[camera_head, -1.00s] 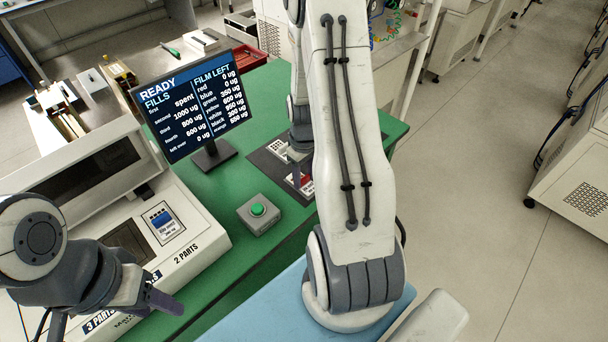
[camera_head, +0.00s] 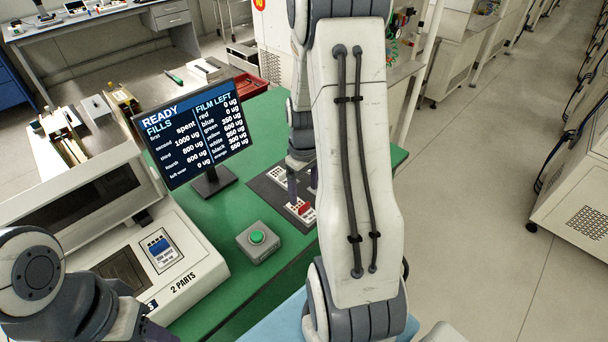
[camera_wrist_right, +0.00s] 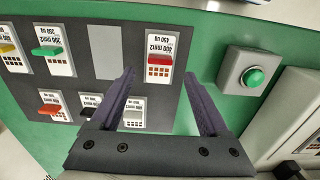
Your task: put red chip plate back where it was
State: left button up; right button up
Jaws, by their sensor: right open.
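The red chip plate (camera_wrist_right: 158,64) is a white labelled card with a red chip, lying on the dark grey mat (camera_wrist_right: 100,82). It also shows on the mat in the head view (camera_head: 304,209). My right gripper (camera_wrist_right: 161,78) is open, with its two fingers pointing down toward the mat on either side of the plate's near end. Nothing is held between them. A bare light grey rectangle (camera_wrist_right: 104,45) lies on the mat beside the red plate. My left gripper (camera_head: 155,332) is mostly cut off at the bottom left of the head view.
Other chip plates, yellow (camera_wrist_right: 10,52), green (camera_wrist_right: 47,50), red-orange (camera_wrist_right: 54,107) and white (camera_wrist_right: 134,112), lie on the mat. A button box (camera_wrist_right: 249,76), a monitor (camera_head: 200,133) and a white machine with a blue chip plate (camera_head: 160,248) stand nearby.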

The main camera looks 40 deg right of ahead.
notch_tip(320, 180, up, 6)
jog(key=shift+r, duration=0.15)
jog(key=s+a+r+n, duration=0.1)
jog(key=a+r+n, duration=0.1)
jog(key=a, duration=0.8)
jog(key=s+a+r+n, duration=0.1)
jog(key=a+r, duration=0.1)
jog(key=a, duration=0.8)
jog(key=s+a+r+n+y, duration=0.1)
jog(key=s+a+n, duration=0.2)
jog(key=s+a, duration=0.8)
jog(key=s, duration=0.2)
jog(key=shift+s+r, duration=0.4)
